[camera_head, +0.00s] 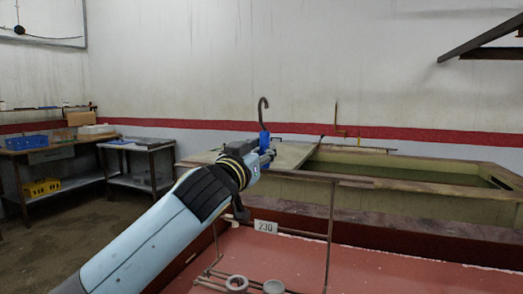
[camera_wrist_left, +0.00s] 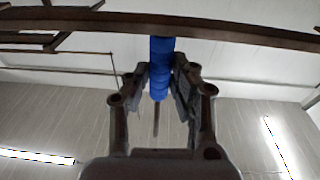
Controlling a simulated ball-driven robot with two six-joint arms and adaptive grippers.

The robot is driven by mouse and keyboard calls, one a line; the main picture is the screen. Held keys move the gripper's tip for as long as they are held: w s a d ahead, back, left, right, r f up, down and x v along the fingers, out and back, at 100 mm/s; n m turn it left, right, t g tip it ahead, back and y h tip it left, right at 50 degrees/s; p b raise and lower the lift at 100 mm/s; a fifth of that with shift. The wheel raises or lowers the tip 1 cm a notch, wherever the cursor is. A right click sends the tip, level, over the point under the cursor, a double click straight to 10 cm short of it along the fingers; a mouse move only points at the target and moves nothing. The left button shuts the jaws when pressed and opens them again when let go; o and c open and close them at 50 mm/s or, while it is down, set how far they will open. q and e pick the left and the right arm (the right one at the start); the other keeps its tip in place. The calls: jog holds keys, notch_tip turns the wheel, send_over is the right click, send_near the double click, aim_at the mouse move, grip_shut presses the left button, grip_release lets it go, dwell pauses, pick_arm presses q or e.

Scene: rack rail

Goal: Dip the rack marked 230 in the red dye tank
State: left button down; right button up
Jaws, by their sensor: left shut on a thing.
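The rack marked 230 (camera_head: 265,226) is a frame of thin brown rods with a white label and grey rings near its bottom. A dark hook (camera_head: 263,108) rises above a blue grip (camera_head: 264,138). My left gripper (camera_head: 264,157) is shut on this blue grip, which also shows between its fingers (camera_wrist_left: 160,85) in the left wrist view. The red dye tank (camera_head: 400,270) lies below and behind the rack, with a flat red surface. Whether the rack's bottom touches the dye cannot be told. My arm hides part of the rack's left side. My right gripper is not in view.
A greenish tank (camera_head: 420,200) with a partly covered top stands behind the red one. Metal brackets (camera_head: 490,45) jut in at the upper right. Tables with blue (camera_head: 26,142) and yellow (camera_head: 41,188) crates stand at the left. The floor (camera_head: 90,240) there looks clear.

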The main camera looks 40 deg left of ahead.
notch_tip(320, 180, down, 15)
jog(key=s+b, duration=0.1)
jog(key=b, duration=1.2)
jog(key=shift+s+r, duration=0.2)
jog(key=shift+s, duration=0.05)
dwell(5.8)
